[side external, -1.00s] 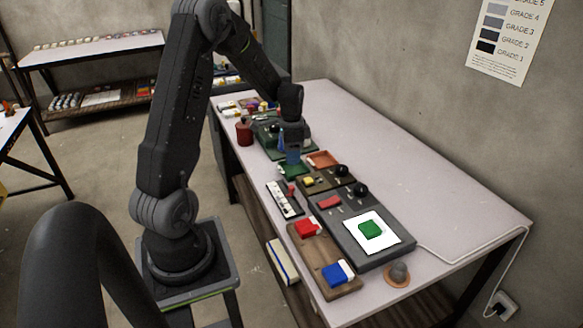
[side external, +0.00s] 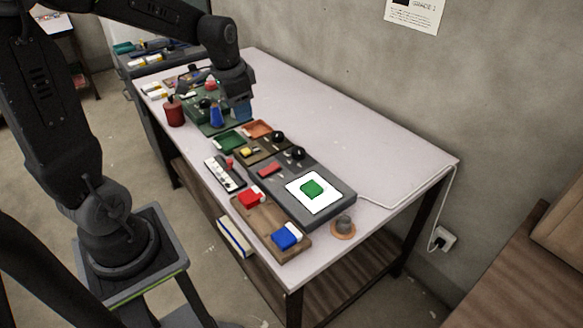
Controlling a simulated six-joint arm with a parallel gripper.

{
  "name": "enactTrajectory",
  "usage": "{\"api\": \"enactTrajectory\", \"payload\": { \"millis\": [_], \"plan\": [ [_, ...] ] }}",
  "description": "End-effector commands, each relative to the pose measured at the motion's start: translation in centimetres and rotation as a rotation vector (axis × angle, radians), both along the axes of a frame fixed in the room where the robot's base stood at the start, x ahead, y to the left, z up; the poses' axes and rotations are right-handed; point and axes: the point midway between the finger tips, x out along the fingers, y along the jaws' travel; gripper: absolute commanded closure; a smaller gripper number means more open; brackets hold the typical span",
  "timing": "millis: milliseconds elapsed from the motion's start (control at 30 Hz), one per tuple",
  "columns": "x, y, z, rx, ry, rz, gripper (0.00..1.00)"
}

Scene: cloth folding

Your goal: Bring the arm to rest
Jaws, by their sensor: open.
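My gripper (side external: 239,113) hangs over the far-middle part of the white table (side external: 330,125), pointing down, with bluish fingers. It is open, and I see nothing held in it; the gap between its fingers is hard to make out. A folded green cloth (side external: 312,188) lies on a white sheet (side external: 314,204) on a dark grey board (side external: 345,206), well apart from the gripper.
A green tray (side external: 229,141) and an orange tray (side external: 258,129) lie near below the gripper. A blue cone-like piece (side external: 216,117) and a red jar (side external: 174,112) stand to its left. The table's right and back parts are clear. A white cable (side external: 400,203) runs off the right edge.

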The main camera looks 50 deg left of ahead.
Motion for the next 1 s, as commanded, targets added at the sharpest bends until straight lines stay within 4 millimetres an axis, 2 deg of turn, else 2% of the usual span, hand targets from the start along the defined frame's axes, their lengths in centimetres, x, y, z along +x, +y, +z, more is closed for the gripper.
{"api": "enactTrajectory", "payload": {
  "millis": [33,200,400,500,633,1000],
  "plan": [
    [-0.9,-2.3,1.5,0.005,-0.041,0.003,0.53],
    [-4.7,-8.2,4.5,-0.017,-0.152,0.051,0.53],
    [-9.5,-12.9,6.1,-0.077,-0.265,0.099,0.53],
    [-11.2,-14.1,6.3,-0.105,-0.300,0.116,0.53],
    [-12.3,-14.7,6.3,-0.128,-0.322,0.131,0.53],
    [-12.5,-14.9,6.3,-0.132,-0.324,0.135,0.53]
  ]
}}
